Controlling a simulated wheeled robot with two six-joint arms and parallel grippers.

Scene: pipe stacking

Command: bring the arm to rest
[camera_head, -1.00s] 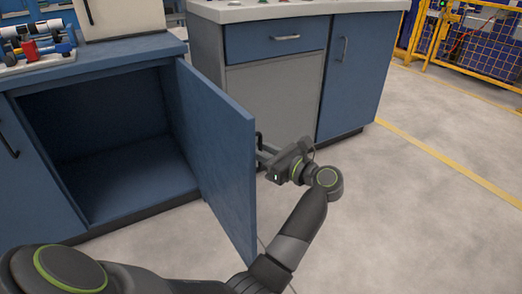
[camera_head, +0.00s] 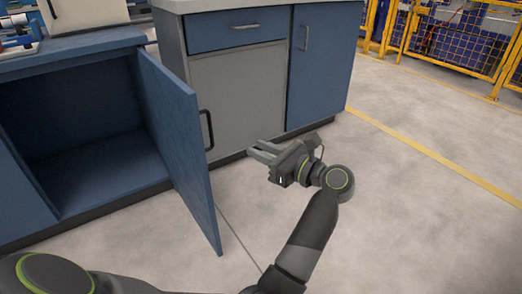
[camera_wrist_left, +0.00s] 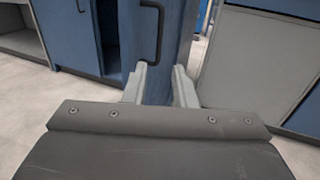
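My left gripper (camera_head: 260,150) is held out in front of the open cabinet, to the right of the blue door (camera_head: 180,145) and clear of it. Its two fingers are apart with nothing between them, as the left wrist view (camera_wrist_left: 159,88) shows. The door stands wide open, with its dark handle (camera_head: 207,130) on the side facing the gripper. In the left wrist view the handle (camera_wrist_left: 152,35) lies beyond the fingertips, apart from them. My right gripper is in neither view.
The open cabinet's inside (camera_head: 90,140) looks empty. A second cabinet with a blue drawer (camera_head: 235,30) and a blue door (camera_head: 320,60) stands behind. Open concrete floor (camera_head: 410,220) lies to the right, with a yellow fence (camera_head: 460,45) at the back.

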